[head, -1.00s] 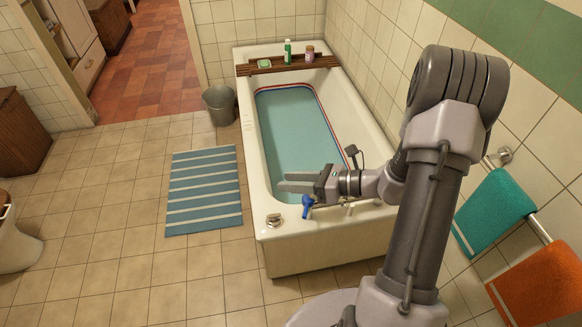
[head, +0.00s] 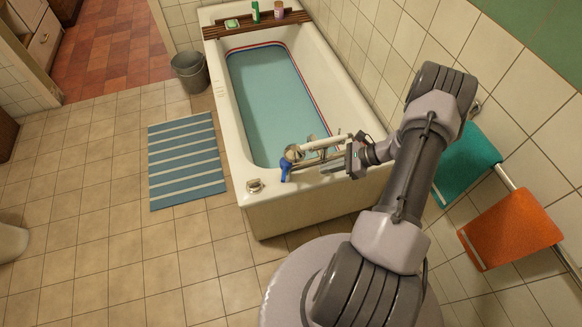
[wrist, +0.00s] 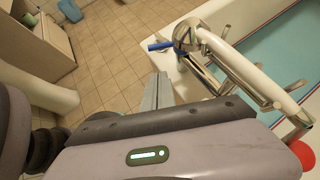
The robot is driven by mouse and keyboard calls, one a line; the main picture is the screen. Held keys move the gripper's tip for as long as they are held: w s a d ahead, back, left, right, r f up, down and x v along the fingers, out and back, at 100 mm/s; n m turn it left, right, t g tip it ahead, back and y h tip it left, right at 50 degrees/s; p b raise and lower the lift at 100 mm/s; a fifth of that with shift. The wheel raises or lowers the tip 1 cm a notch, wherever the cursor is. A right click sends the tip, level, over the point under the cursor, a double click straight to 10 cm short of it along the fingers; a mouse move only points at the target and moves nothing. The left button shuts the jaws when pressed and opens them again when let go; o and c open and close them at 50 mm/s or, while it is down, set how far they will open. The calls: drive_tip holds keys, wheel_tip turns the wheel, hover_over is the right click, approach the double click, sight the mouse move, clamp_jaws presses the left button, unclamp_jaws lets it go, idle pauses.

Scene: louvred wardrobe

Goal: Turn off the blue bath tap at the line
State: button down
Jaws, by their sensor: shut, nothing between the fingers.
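The blue tap lever (head: 285,172) sits on the near rim of the white bath (head: 335,75), at the left end of the metal tap fitting (head: 318,146). In the wrist view the blue lever (wrist: 160,45) points left from the fitting. My gripper (head: 326,169) is shut and empty, right of the blue lever and apart from it. In the wrist view my fingertips (wrist: 157,82) are below the lever. Blue-green water (head: 270,100) fills part of the bath. A red and blue line (head: 305,85) runs round the inside wall, close above the water.
A red knob (wrist: 302,154) is at the fitting's other end. A wooden rack (head: 255,24) with bottles spans the far end. A bucket (head: 190,72) and striped mat (head: 187,160) lie left. Teal (head: 468,165) and orange (head: 512,228) towels hang right.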

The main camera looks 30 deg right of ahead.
drive_tip(key=r+b+x, duration=0.1)
drive_tip(key=b+x, duration=0.2)
drive_tip(key=x, duration=1)
drive_tip(key=shift+w+a+b, duration=0.15)
drive_tip(key=shift+w+b, duration=0.1)
drive_tip(key=shift+b, duration=0.1)
